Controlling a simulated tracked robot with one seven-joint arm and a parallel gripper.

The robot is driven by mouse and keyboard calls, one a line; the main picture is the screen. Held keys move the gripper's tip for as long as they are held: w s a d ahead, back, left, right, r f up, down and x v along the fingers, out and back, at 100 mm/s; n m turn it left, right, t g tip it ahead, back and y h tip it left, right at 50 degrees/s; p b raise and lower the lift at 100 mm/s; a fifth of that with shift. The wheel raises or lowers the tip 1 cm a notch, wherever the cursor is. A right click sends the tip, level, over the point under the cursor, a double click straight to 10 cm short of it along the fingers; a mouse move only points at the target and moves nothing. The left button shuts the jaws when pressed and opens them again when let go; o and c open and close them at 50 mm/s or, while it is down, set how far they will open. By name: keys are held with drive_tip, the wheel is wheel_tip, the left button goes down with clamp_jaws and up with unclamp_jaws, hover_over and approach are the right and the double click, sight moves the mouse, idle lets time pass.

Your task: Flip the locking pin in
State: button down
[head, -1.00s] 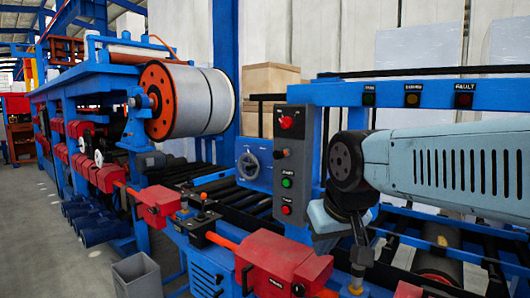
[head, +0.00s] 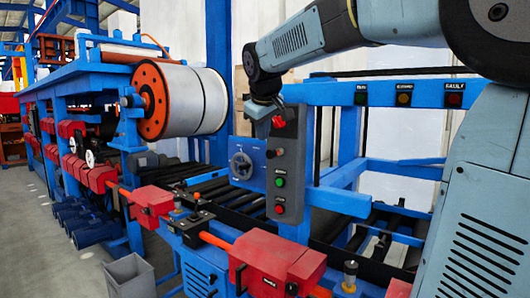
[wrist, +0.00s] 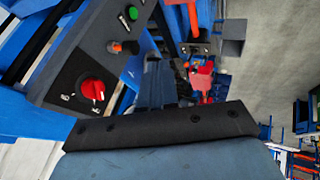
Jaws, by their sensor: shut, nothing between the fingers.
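I cannot tell for sure which part is the locking pin. A grey control box (head: 290,163) stands at the centre of the head view, with a red knob (head: 278,122) at its top, which also shows in the wrist view (wrist: 93,90). A small orange-tipped lever (wrist: 118,46) sticks out between that knob and a green button (wrist: 132,12). My gripper (wrist: 157,82) is shut and empty, beside the box's face in the wrist view. In the head view my wrist (head: 265,88) is at the box's top left and the fingers are hard to make out.
A blue panel with a round dial (head: 244,167) is left of the box. A blue beam with lamps (head: 404,95) runs behind. A grey bin (head: 130,276) stands on open floor.

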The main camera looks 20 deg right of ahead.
sight(272, 154)
drive_tip(key=shift+w+a+r, duration=0.15)
drive_tip(key=shift+w+r, duration=0.1)
drive_tip(key=shift+w, duration=0.35)
drive_tip(key=w+d+f, duration=0.4)
drive_tip(key=w+f, duration=0.4)
drive_tip(key=shift+w+d, duration=0.15)
drive_tip(key=shift+d, duration=0.15)
drive_tip(key=shift+w+a, duration=0.1)
